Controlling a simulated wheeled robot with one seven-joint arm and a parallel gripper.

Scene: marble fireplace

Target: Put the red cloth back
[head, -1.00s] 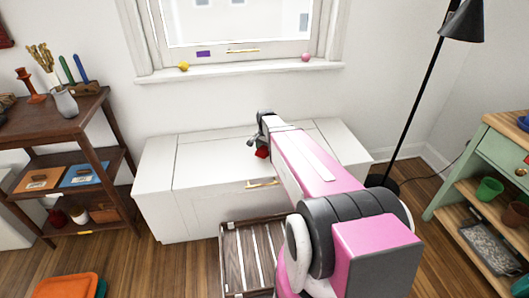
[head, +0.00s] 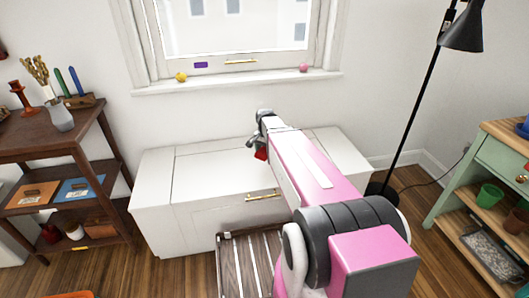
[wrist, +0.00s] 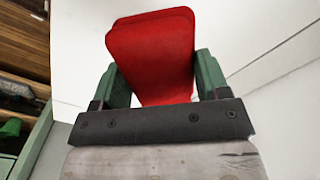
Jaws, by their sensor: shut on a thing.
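The red cloth (wrist: 155,50) fills the middle of the wrist view, between the two green fingers of my gripper (wrist: 158,78). My gripper is shut on it. In the head view only a small red bit of the cloth (head: 261,154) shows below my gripper (head: 254,142); my pink arm hides the rest. My gripper is above the white chest (head: 215,175), toward its back and the wall. I cannot tell from these views how far the cloth is above the chest lid.
A brown shelf (head: 84,145) stands at the left, with a vase (head: 60,117) on top. A black floor lamp (head: 412,120) and a green cabinet (head: 492,150) stand at the right. A slatted wooden crate (head: 245,265) is in front of the chest. The window sill (head: 235,84) holds two small balls.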

